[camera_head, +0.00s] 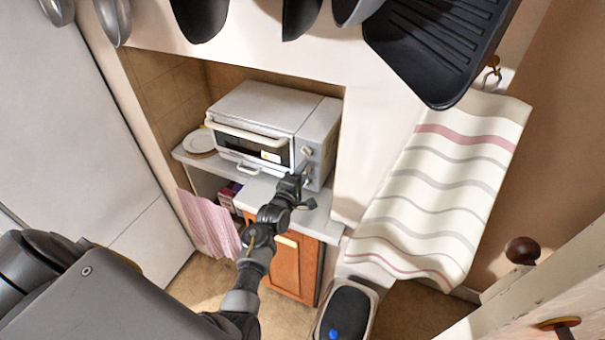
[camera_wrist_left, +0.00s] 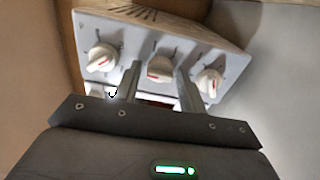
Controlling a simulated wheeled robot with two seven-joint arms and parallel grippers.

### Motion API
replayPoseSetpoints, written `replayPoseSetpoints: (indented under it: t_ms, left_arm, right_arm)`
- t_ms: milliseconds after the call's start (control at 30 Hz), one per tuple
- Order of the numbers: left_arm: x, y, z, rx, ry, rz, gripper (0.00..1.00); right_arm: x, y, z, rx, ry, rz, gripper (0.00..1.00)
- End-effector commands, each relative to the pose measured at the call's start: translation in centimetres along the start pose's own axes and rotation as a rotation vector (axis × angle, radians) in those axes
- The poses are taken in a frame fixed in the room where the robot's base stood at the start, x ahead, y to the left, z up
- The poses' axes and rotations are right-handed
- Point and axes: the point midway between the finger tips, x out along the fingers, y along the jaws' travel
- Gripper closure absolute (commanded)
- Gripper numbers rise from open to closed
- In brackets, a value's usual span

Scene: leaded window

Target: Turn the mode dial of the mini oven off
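The white mini oven (camera_head: 262,108) stands in the alcove with its door shut. Its control panel (camera_head: 318,140) is on the right of the front. In the left wrist view the panel shows three white dials with red marks: a left dial (camera_wrist_left: 101,58), a middle dial (camera_wrist_left: 160,69) and a right dial (camera_wrist_left: 209,82). Their labels are too small to read, so I cannot tell which is the mode dial. My left gripper (camera_head: 299,182) is at the panel, its fingers (camera_wrist_left: 158,78) apart, one on each side of the middle dial; contact is unclear. My right gripper is not in view.
Pans (camera_head: 425,45) hang above, a striped towel (camera_head: 440,190) hangs at right, and a bin (camera_head: 346,310) stands on the floor.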

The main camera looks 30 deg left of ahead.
Motion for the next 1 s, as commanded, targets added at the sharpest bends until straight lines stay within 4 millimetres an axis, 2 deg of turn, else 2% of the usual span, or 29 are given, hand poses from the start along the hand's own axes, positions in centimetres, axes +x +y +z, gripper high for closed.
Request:
replayPoseSetpoints:
  t_ms: [67,333,433,567,800,1000]
  left_arm:
    - [0.0,0.0,0.0,0.000,0.000,0.000,0.48]
    - [-0.1,0.0,0.0,0.001,0.000,0.000,0.48]
    - [-0.7,-0.1,0.0,0.001,0.001,0.000,0.48]
    - [-2.7,-0.1,0.0,0.002,0.001,-0.002,0.48]
    - [-7.5,-0.1,0.0,0.002,0.001,-0.002,0.48]
    - [-10.1,-0.1,0.0,0.000,0.000,-0.001,0.48]
  right_arm:
    - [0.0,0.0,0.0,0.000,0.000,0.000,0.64]
    - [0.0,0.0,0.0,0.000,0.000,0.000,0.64]
    - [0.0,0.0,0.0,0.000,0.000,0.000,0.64]
    - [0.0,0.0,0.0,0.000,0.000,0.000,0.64]
    - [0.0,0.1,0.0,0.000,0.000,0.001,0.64]
    - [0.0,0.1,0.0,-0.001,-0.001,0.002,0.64]
